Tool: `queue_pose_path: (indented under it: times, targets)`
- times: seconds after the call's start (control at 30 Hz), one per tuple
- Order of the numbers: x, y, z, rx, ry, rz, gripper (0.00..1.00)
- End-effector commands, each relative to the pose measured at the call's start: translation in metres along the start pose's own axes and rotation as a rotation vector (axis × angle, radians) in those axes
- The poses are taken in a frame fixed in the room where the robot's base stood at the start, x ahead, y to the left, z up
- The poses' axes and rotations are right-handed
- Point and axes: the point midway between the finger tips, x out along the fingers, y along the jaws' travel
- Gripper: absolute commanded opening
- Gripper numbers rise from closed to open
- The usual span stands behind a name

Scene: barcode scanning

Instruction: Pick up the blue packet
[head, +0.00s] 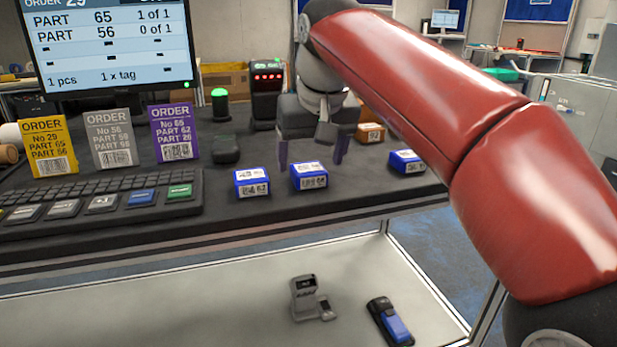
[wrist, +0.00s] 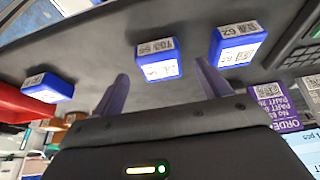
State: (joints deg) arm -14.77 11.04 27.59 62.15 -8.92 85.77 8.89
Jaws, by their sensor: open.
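Three blue packets with white barcode labels lie on the dark bench. The left one (head: 251,183) has a label that seems to read 62. The middle one (head: 309,178) sits just in front of my gripper (head: 312,158). The right one (head: 406,162) is partly beside my red arm. In the wrist view, the middle packet (wrist: 155,62) appears between the spread fingers of my gripper (wrist: 161,70), and its label seems to read 56. My gripper is open and empty, apart from the packets. The task does not tell which blue packet it names.
A monitor (head: 108,45) lists PART 65 at 1 of 1 and PART 56 at 0 of 1. Order cards (head: 110,138) and a keyboard (head: 90,195) stand at left. An orange box (head: 370,132) is behind my gripper. A scanner (head: 390,320) lies on the lower shelf.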

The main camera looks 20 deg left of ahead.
Motion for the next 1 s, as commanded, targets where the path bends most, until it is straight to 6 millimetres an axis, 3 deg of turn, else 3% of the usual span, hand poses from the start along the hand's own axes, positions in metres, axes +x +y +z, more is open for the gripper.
queue_pose_path:
  times: [0.17, 0.47, 0.83, 1.0]
  targets:
    - [0.024, -0.001, 0.0, 0.002, -0.002, 0.0, 0.76]
    - [0.027, -0.001, -0.001, 0.002, 0.001, -0.001, 0.75]
    - [0.027, -0.001, 0.0, 0.001, 0.001, -0.001, 0.27]
    - [0.026, -0.001, -0.001, 0.001, 0.002, -0.001, 0.24]
